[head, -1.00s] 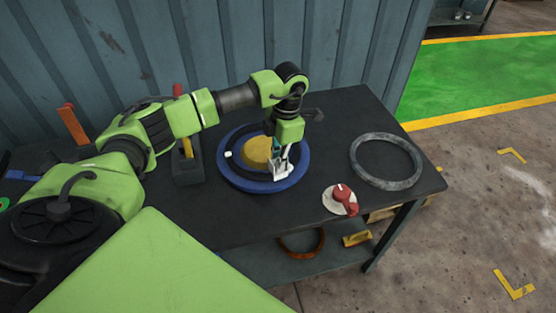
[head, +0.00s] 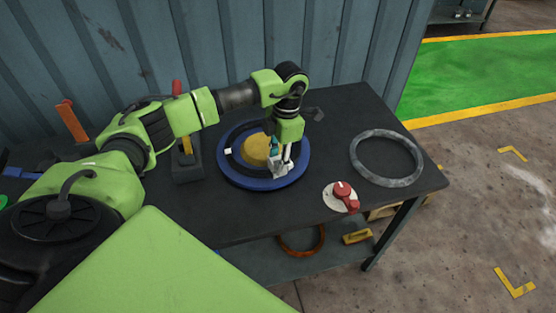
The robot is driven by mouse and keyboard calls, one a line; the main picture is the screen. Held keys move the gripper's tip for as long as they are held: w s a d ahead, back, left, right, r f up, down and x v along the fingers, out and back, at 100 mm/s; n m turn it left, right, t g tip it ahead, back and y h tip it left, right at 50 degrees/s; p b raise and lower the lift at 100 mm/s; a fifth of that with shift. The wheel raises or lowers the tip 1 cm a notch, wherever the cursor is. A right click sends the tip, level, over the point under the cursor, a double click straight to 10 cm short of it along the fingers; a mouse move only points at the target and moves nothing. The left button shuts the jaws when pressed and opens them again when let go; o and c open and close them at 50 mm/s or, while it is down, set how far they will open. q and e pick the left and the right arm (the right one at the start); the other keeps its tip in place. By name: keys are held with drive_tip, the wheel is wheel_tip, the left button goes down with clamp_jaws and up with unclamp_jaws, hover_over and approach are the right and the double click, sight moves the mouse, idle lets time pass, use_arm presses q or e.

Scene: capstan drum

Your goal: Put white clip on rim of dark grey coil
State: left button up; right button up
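A dark grey coil (head: 238,170) lies as a ring inside a blue round drum (head: 229,177) with a yellow centre (head: 256,150), on the black table. A small white clip (head: 228,151) sits at the left part of the coil's ring. My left gripper (head: 279,170) points down over the front right of the coil. Its pale fingers hide that part of the ring. I cannot tell whether they are open, shut or holding something pale, or whether they touch the coil. My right gripper is not in view.
A grey ring (head: 355,164) lies on the table at the right. A red-handled knob on a white disc (head: 341,197) is at the front edge. A dark block with a yellow handle (head: 187,166) stands left of the drum. A brown ring (head: 284,245) is on the shelf below.

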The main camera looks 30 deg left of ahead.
use_arm(q)
wheel_tip(320, 180, up, 12)
drive_tip(key=w, duration=0.1)
drive_tip(key=shift+w+d, duration=0.15)
drive_tip(key=shift+d, duration=0.15)
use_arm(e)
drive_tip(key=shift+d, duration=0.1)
